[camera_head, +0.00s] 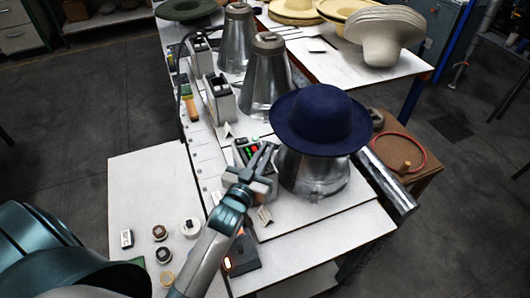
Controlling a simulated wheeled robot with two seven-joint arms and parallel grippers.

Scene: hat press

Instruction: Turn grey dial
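My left gripper (267,151) reaches up from the bottom of the head view. Its fingertips are at a small control box (240,153) with green and red lit buttons, at the foot of the nearest press. The fingers cover part of the box. I cannot make out a grey dial there, nor whether the fingers touch anything or how far apart they are. A dark blue felt hat (320,112) sits on top of the nearest metal press (312,178), right of the gripper. My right gripper is out of view.
Two more metal cones (265,82) stand behind, with grey control boxes (219,99) to their left. Several small round knobs (191,227) are on the white panel at lower left. A dark box with an orange light (241,256) sits near my forearm. Straw hats (378,38) are stacked at the back right.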

